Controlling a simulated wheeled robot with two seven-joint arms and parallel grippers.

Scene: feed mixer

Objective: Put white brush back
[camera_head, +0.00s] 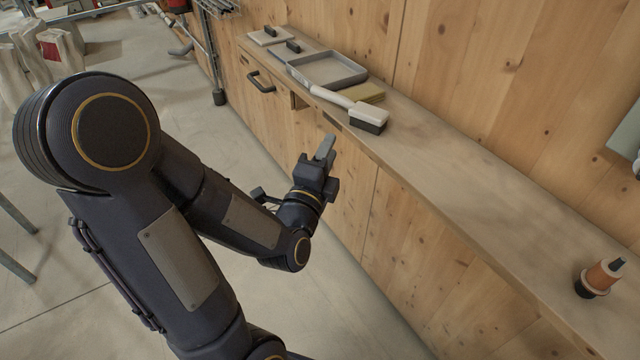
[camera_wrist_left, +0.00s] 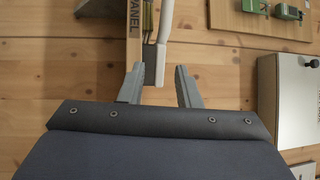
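The white brush (camera_head: 371,113) lies on the wooden counter with its dark bristles down. Its white handle points to the upper left, along the front edge beside a grey tray (camera_head: 363,75). My left gripper (camera_head: 326,148) is in front of the counter, apart from the brush and nearer the viewer. In the left wrist view its two fingers (camera_wrist_left: 158,85) stand apart with nothing gripped. A white handle, seemingly the brush (camera_wrist_left: 164,28), shows beyond and between the fingertips there. My right gripper is out of view.
A yellowish sponge-like block (camera_head: 363,92) lies behind the brush. Small dark-handled pads (camera_head: 268,35) lie at the counter's far end. An orange and black bottle (camera_head: 600,277) stands at the near right. The counter (camera_head: 470,180) between is clear. A wooden wall rises behind.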

